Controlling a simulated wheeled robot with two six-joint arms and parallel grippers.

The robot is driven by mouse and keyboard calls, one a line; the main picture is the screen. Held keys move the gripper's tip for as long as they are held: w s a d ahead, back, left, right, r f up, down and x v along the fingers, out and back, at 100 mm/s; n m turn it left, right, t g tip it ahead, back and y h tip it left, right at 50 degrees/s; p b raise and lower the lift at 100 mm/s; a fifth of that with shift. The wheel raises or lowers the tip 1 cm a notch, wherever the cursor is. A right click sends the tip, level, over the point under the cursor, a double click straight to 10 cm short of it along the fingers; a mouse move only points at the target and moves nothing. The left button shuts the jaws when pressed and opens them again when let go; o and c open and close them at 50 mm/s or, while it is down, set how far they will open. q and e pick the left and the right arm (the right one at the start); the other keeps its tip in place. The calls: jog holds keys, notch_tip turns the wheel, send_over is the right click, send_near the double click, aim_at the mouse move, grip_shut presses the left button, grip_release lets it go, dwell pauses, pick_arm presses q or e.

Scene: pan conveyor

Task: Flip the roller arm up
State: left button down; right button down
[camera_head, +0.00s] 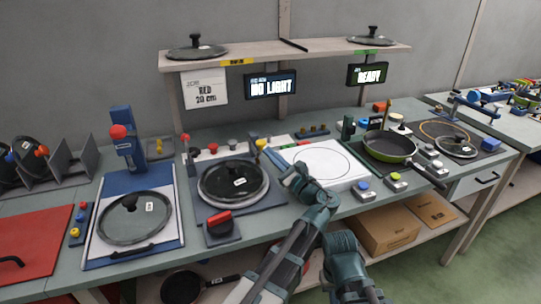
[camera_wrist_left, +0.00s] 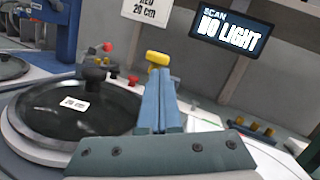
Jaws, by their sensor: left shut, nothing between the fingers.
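My left gripper (camera_head: 291,172) is shut and empty, just right of the station with the dark round lid (camera_head: 222,180). In the left wrist view its closed blue fingers (camera_wrist_left: 160,78) point up at a yellow-tipped part (camera_wrist_left: 158,58); whether they touch cannot be told. The same yellow-tipped part (camera_head: 261,143) stands at the station's back right corner. It may be the roller arm, but its shape is partly hidden by the fingers. The lid (camera_wrist_left: 72,112) with its "20 cm" label lies on the round plate at left.
A white panel (camera_head: 330,176) with a drawn circle lies to the right, and a green pan (camera_head: 389,147) beyond it. A "NO LIGHT" screen (camera_head: 271,85) hangs under the shelf (camera_head: 285,56).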

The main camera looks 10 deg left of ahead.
pick_arm(q)
jog(key=w+a+r+m+g+h+p, duration=0.1)
jog(key=w+a+r+g+h+p, duration=0.3)
jog(key=p, duration=0.7)
jog(key=w+r+m+h+p, duration=0.1)
jog(key=w+r+p, duration=0.1)
jog(key=r+p, duration=0.6)
jog(key=w+a+r+m+g+h+p, duration=0.1)
jog(key=w+a+r+g+h+p, duration=0.15)
jog(key=p, duration=1.05)
jog(key=w+a+g+h+p, duration=0.2)
jog(key=w+a+p, duration=0.2)
jog(key=w, duration=0.3)
jog(key=shift+w+r+g+p, duration=0.2)
jog(key=shift+r+g+p, duration=0.2)
jog(key=shift+p, duration=0.25)
jog(key=shift+w+a, duration=0.1)
jog(key=shift+a, duration=0.1)
jog(key=shift+r, duration=0.2)
jog(key=p+v, duration=0.8)
jog(key=v, duration=0.2)
jog(key=shift+p, duration=0.3)
